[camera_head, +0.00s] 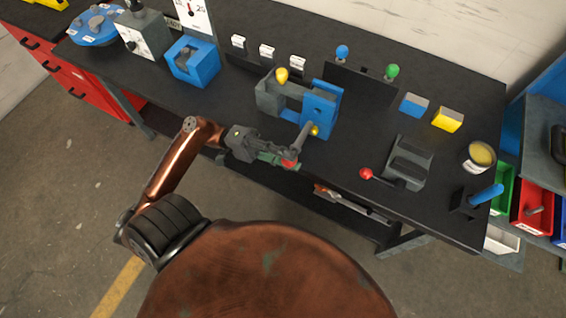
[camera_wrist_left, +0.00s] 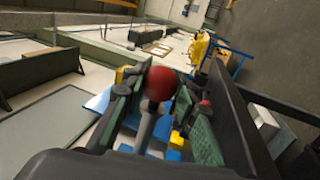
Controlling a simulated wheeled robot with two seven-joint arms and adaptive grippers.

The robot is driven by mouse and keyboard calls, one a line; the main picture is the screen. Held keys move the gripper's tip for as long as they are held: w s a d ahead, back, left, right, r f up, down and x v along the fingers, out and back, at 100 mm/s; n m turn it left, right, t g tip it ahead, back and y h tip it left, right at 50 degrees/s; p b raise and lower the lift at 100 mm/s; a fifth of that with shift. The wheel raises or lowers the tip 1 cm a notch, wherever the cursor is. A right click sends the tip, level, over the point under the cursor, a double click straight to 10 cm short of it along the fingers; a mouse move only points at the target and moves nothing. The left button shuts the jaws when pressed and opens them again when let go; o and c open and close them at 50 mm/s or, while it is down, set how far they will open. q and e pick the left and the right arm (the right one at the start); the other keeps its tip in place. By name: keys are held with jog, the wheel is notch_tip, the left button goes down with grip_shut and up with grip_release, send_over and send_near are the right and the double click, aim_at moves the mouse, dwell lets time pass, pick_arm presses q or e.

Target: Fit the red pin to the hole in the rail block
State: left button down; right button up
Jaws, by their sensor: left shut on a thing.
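My left gripper (camera_head: 286,160) is beside the front edge of the bench, in front of the blue and grey clamp-like fixture. It is shut on the red pin (camera_head: 290,164). In the left wrist view, the pin's round red knob (camera_wrist_left: 161,83) shows between the green-padded fingers, with a grey shank below it. The far end of the shank is hidden. A dark grey slotted block (camera_head: 409,160) stands on the bench to the right; I cannot tell if it is the rail block. I see no hole clearly. My right gripper is not in view.
The blue and grey fixture (camera_head: 318,108) with yellow knobs stands close behind the gripper. A lever with a red knob (camera_head: 366,173) sticks out left of the slotted block. A black rack (camera_head: 358,86) holds blue- and green-topped pins. Bare bench lies left of the fixture.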

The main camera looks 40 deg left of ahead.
aim_at(293, 149)
pick_arm(q)
jog(key=shift+w+a+r, duration=0.1)
jog(key=shift+w+a, duration=0.05)
jog(key=shift+w, duration=0.6)
jog(key=shift+w+a, duration=0.2)
jog(key=shift+w, duration=0.55)
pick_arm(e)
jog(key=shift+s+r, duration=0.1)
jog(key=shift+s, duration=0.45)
pick_arm(q)
jog(key=shift+p, duration=0.35)
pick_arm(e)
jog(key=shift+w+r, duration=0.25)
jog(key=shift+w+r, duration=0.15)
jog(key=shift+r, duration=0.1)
pick_arm(q)
jog(key=shift+p, duration=0.5)
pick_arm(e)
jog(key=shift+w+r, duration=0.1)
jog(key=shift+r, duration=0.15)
pick_arm(q)
jog(key=shift+p, duration=0.35)
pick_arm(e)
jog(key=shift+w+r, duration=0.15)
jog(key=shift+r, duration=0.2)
